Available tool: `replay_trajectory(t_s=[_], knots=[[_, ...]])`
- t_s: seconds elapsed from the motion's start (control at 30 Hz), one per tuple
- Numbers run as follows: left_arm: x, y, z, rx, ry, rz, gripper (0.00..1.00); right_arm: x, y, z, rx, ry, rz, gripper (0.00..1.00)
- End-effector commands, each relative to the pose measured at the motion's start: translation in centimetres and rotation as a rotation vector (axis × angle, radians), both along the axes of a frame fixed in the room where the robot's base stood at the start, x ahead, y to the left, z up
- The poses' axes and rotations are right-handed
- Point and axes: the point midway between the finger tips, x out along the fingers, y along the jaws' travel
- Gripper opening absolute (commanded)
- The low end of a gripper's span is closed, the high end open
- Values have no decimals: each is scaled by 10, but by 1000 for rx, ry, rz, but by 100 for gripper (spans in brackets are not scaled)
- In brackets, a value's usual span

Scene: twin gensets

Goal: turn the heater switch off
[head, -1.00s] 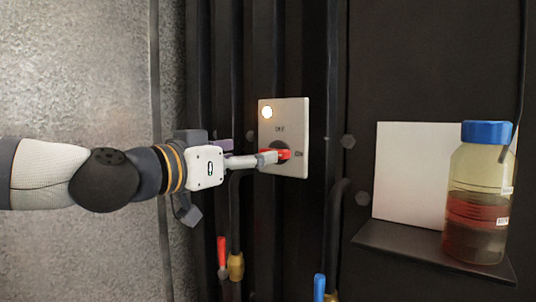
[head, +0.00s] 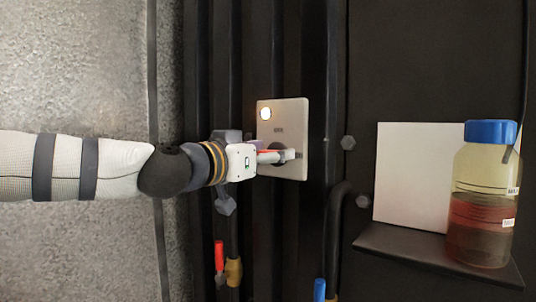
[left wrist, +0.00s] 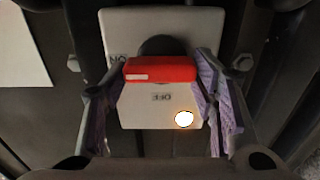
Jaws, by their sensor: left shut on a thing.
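The heater switch plate (head: 293,120) is a pale panel on the dark wall, with a lit round lamp (head: 265,113) at its upper left. In the left wrist view the plate shows upside down, and the red switch handle (left wrist: 160,69) lies crosswise with its white-marked end toward the ON label. The OFF label (left wrist: 161,97) is below the handle there. My left gripper (head: 283,155) is at the plate and shut on the handle, one purple-padded finger at each end. It hides most of the handle in the head view. My right gripper is not in view.
Below the switch are a red valve lever (head: 219,255) and a blue one (head: 319,289) on pipes. At the right, a blue-capped bottle (head: 484,200) of dark liquid stands on a small shelf (head: 400,245). Black vertical pipes run beside the plate.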

Motion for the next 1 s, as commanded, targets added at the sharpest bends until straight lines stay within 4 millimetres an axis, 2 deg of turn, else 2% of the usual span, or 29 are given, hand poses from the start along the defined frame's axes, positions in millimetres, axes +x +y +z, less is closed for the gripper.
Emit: replay_trajectory(t_s=[0.37,1.0], knots=[[0,0,1,-88,64,0,25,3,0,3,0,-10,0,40],[1,2,0,-562,411,-1,25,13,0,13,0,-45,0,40]])
